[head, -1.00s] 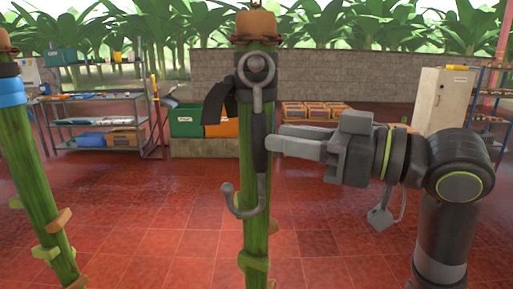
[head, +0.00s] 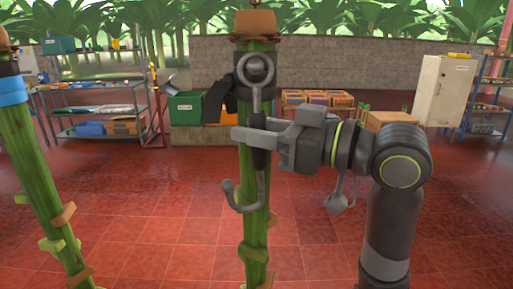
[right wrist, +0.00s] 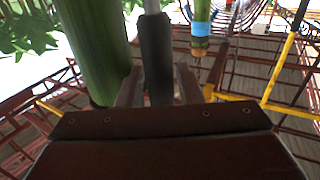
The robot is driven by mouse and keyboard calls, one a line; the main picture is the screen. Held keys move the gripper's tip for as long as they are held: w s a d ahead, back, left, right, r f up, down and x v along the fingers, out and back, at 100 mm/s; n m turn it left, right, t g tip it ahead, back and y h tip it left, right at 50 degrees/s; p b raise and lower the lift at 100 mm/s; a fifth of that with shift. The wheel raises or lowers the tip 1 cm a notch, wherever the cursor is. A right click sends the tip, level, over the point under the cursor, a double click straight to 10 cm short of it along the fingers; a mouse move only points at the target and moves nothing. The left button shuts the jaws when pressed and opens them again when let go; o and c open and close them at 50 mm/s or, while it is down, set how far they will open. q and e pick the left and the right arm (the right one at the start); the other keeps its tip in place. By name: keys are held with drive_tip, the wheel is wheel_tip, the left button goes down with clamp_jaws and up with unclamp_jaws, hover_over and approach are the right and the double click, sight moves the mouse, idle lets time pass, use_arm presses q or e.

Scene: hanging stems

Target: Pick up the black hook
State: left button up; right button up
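The black hook (head: 261,158) hangs upright along a thick green stem (head: 256,222). It has a grey ring at its top, a black handle and a curved grey hook end at the bottom. My right gripper (head: 250,135) reaches in from the right at the handle's height. Contact is hard to tell. My left gripper is not in view.
A second green stem (head: 30,160) with a blue band leans at the left. Shelves (head: 95,110), a green crate (head: 186,108) and a white cabinet (head: 441,90) stand far back. The red floor between is clear.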

drive_tip(key=shift+c, duration=0.4)
clamp_jaws()
